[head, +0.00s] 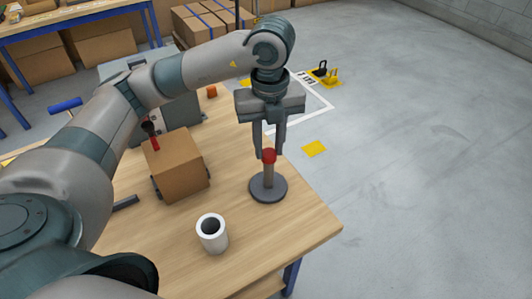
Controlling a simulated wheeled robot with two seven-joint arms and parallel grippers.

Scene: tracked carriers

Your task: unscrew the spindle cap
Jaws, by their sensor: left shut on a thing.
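The red spindle cap (269,155) sits at the top of a grey-brown spindle post (269,175). The post stands upright on a round dark base (268,190) near the right edge of the wooden table. My left gripper (268,152) points straight down from above and is shut on the red cap, with a finger on either side. The cap still sits in line with the post, and I cannot tell whether its thread is engaged. My right gripper is not in view.
A white hollow cylinder (212,233) stands on the wooden table (285,235) in front of the spindle. A brown box (176,166) stands to the left, with a grey case (183,112) behind it. The table's right corner is clear, with open floor beyond.

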